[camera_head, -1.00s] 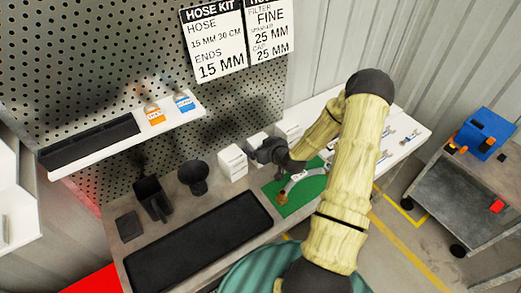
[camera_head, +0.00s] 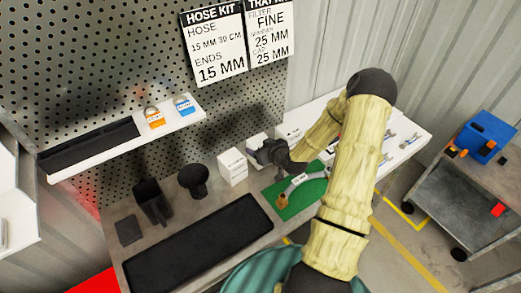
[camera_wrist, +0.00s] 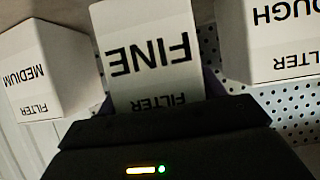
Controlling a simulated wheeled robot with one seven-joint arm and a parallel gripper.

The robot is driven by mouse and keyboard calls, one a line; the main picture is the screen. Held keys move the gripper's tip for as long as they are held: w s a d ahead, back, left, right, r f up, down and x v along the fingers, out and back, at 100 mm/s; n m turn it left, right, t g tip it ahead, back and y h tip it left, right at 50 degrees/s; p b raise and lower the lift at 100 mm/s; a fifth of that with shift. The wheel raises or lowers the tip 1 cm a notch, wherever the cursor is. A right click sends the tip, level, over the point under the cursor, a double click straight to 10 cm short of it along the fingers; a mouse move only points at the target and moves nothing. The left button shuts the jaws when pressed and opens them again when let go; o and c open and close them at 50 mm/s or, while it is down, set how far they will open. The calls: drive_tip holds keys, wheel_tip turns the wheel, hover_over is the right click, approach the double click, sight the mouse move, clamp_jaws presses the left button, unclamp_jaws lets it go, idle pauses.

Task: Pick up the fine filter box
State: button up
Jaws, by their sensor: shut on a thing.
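The fine filter box (camera_wrist: 150,55), white with "FINE FILTER" upside down in the wrist view, sits between the dark fingers of my gripper (camera_wrist: 158,98). My gripper is shut on it. The finger contact is mostly hidden by the gripper body. In the head view my gripper (camera_head: 268,152) is at the middle white box (camera_head: 257,142), at the back of the workbench. I cannot tell whether the box is clear of the bench.
The medium filter box (camera_wrist: 45,70) and the rough filter box (camera_wrist: 270,42) stand close on either side. A green mat (camera_head: 290,208) with a hose, a black tray (camera_head: 200,248) and dark holders (camera_head: 193,180) share the bench. A pegboard (camera_head: 90,60) rises behind.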

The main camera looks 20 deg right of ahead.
wheel_tip(320, 180, up, 9)
drive_tip(key=shift+f+b, duration=0.1)
drive_tip(key=shift+b, duration=0.55)
idle(0.4)
